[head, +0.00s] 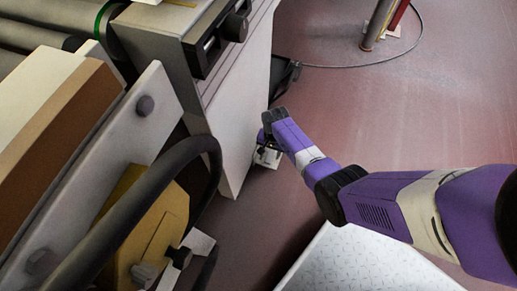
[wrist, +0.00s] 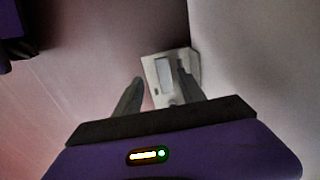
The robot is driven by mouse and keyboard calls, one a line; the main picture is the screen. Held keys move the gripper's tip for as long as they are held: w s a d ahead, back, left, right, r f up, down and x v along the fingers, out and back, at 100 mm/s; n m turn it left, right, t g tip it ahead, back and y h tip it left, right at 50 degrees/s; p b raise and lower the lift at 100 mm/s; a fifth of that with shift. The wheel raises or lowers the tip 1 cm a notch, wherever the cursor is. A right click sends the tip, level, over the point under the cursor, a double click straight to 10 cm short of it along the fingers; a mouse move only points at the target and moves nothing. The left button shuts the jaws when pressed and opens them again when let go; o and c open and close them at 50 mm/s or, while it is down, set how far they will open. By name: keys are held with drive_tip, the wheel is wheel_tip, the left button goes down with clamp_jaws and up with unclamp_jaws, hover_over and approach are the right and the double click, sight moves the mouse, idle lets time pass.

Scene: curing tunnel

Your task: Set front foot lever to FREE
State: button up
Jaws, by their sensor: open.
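A small pale plate-like fitting (wrist: 160,98), which may be the front foot lever, sits low beside the machine's side panel in the wrist view.
The white machine cabinet (head: 235,120) with a black handle panel (head: 215,46) stands left of my gripper. A yellow bracket (head: 150,225) and thick black hose (head: 130,205) are nearer. A thin cable (head: 345,66) crosses the floor behind. Red floor (head: 430,110) is open to the right.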

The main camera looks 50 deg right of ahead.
sight(269, 158)
drive_tip(key=shift+w+d+r, duration=0.35)
drive_tip(key=shift+w+r, duration=0.05)
drive_tip(key=shift+r, duration=0.05)
drive_tip(key=shift+w, duration=0.1)
wheel_tip(269, 158, down, 8)
drive_tip(key=b, duration=0.5)
drive_tip(key=shift+r, duration=0.15)
drive_tip(key=shift+c, duration=0.5)
clamp_jaws()
